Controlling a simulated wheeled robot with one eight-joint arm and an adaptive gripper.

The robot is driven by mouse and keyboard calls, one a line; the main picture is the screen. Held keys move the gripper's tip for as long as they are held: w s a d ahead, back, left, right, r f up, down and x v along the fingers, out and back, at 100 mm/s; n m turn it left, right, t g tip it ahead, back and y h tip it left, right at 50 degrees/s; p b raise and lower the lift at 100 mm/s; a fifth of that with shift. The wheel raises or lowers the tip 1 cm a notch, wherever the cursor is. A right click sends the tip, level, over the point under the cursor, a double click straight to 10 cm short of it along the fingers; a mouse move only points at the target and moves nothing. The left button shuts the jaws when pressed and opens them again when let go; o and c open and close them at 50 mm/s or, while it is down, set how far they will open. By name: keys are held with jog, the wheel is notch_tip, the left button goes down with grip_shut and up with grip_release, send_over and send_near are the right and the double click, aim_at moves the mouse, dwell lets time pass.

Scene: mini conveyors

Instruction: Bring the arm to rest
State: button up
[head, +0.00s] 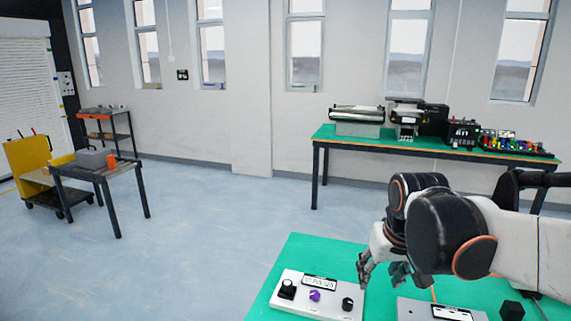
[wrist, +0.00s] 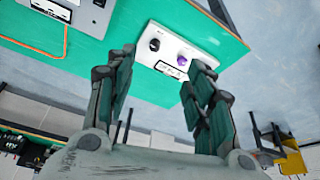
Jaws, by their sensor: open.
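The box has a label, a purple knob (head: 315,295) and black knobs. In the wrist view my gripper's two fingers (wrist: 163,85) stand apart with nothing between them. The white box (wrist: 177,52) with its purple knob (wrist: 182,60) shows beyond the fingertips. The arm hides part of the table.
A grey box (head: 440,311) and a small black block (head: 512,311) are on the near table at right. A far green-topped table (head: 340,140) bears several machines. A small table (head: 120,170) and a yellow cart (head: 25,160) stand at left. Open floor lies between.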

jog(key=s+f+t, duration=0.2)
jog(key=s+t, duration=0.1)
jog(key=s, duration=1.1)
jog(key=shift+s, duration=0.4)
